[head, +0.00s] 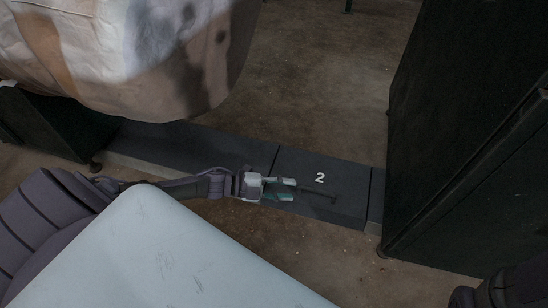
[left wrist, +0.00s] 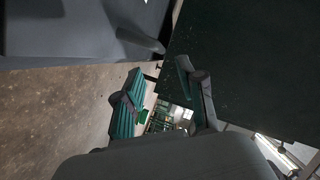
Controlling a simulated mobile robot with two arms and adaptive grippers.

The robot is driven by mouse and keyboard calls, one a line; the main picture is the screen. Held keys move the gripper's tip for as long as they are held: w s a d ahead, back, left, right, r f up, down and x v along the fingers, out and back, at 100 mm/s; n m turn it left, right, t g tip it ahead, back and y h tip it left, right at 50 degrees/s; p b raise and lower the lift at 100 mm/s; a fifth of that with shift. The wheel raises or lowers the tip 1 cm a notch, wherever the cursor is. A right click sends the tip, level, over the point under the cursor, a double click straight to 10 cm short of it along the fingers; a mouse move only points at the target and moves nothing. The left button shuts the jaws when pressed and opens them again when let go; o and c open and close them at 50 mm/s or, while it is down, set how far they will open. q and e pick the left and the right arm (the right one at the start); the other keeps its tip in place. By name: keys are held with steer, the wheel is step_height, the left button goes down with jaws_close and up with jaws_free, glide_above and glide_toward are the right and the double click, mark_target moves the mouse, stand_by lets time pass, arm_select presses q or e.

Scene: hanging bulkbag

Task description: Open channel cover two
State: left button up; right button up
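Channel cover two (head: 345,177) is a dark grey slab with a white "2", lying flat and closed in the channel in the head view. A dark bar handle (head: 322,194) is on its top. My left gripper (head: 292,188) reaches in from the left, just left of the handle. In the left wrist view my left gripper (left wrist: 160,68) has its two green-padded fingers apart with nothing between them. The grey cover (left wrist: 75,30) and its bar handle (left wrist: 141,39) are beyond the fingertips there. I cannot tell whether a finger touches the cover. My right gripper is out of view.
A large hanging bulk bag (head: 150,50) fills the upper left. A dark cabinet (head: 455,130) stands close to the right of cover two. Another dark cabinet (head: 55,125) is at left. Concrete floor (head: 320,75) is free behind the channel.

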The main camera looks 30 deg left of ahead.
arm_select(q)
steer(key=p+v, duration=0.1)
steer(key=v, duration=0.2)
steer(key=shift+s+a, duration=0.1)
steer(key=shift+a, duration=0.05)
stand_by(0.5)
